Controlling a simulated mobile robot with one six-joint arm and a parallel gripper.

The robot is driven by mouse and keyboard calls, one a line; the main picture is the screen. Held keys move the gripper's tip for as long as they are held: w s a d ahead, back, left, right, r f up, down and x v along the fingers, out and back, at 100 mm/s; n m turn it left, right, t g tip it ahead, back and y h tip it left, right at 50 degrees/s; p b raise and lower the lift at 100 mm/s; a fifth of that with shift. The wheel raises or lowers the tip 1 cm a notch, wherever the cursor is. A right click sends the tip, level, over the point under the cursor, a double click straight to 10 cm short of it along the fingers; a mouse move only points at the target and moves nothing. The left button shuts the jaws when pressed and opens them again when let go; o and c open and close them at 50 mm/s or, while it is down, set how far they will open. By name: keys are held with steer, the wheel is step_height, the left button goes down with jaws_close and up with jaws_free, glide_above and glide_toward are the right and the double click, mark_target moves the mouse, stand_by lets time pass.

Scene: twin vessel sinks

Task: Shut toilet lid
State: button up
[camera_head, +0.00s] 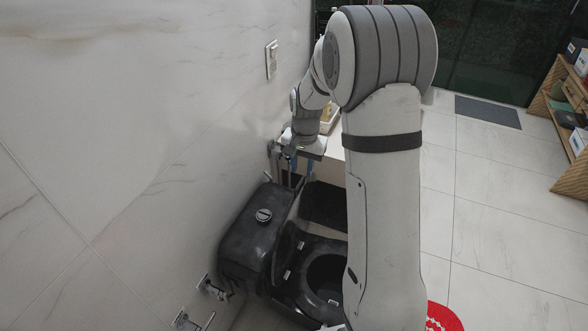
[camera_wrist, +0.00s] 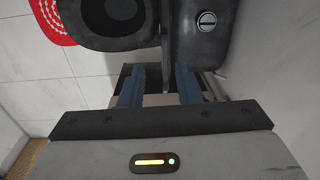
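The black toilet has its lid (camera_head: 288,250) raised, leaning back toward the tank (camera_head: 245,238). The seat and open bowl (camera_head: 326,276) are uncovered, partly hidden by my arm. In the wrist view the seat ring (camera_wrist: 112,38) is at the upper left and the tank (camera_wrist: 200,45) with its round button at the upper right. The lid (camera_wrist: 167,40) shows nearly edge-on between them. My gripper (camera_head: 301,166) is beyond the toilet, near the wall, pointing down. Its blue fingers (camera_wrist: 160,84) are apart with nothing held, and the lid lies ahead of them, seemingly not touched.
A marble wall (camera_head: 150,130) runs along the left, with metal valves (camera_head: 212,288) low on it. A dark bin-like thing (camera_head: 324,205) stands beyond the toilet. A red mat (camera_head: 442,317) lies at the bottom. Open tiled floor (camera_head: 490,200) and a wooden shelf (camera_head: 566,120) are to the right.

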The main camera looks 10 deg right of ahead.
mark_target(300, 182)
steer(key=shift+w+f+m, duration=0.3)
steer(key=shift+w+f, duration=0.45)
steer(key=shift+w, duration=0.1)
steer(key=shift+w+f+p, duration=0.1)
steer(key=shift+f+p, duration=0.2)
steer(key=shift+f, duration=0.05)
step_height(300, 182, down, 7)
steer(key=shift+f+p, duration=0.15)
steer(key=shift+p, duration=0.6)
steer(key=shift+c, duration=0.4)
jaws_close()
